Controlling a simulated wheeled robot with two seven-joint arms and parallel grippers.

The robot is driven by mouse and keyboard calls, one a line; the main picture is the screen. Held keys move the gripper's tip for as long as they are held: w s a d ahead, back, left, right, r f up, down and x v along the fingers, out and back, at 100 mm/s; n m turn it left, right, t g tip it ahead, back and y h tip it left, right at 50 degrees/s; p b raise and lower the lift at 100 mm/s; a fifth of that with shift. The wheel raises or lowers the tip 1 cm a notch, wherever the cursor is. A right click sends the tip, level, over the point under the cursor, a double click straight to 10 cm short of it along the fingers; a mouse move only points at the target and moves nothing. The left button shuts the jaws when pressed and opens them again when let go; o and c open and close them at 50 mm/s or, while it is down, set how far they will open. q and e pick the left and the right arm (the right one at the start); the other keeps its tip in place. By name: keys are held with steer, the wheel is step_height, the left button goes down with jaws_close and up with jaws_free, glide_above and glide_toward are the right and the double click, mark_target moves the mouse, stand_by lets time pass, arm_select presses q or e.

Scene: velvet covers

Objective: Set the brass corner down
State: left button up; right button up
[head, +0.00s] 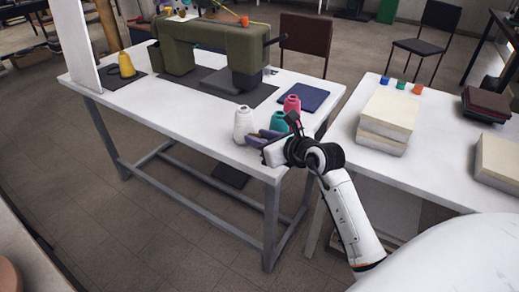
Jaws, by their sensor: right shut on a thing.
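My right gripper (268,150) is over the near right corner of the white sewing table (190,135), at the end of my white arm. Its hand hides its fingertips. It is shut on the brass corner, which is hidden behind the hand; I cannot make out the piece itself. A small purple-blue dish-like thing (256,136) shows just beyond the hand; I cannot tell whether they touch. My left gripper is not in view.
White (243,125), teal (278,121) and pink (292,104) thread cones stand close beyond my right gripper. A dark blue pad (302,97) lies behind them. A green sewing machine (205,50) stands farther back. The table's front left is clear. Another table (352,150) bears pale blocks (388,115).

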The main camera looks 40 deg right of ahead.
steer(key=shift+f+b, duration=0.3)
steer(key=shift+f, duration=1.75)
steer(key=shift+f, duration=0.1)
steer(key=o, duration=0.7)
steer(key=shift+o, duration=0.2)
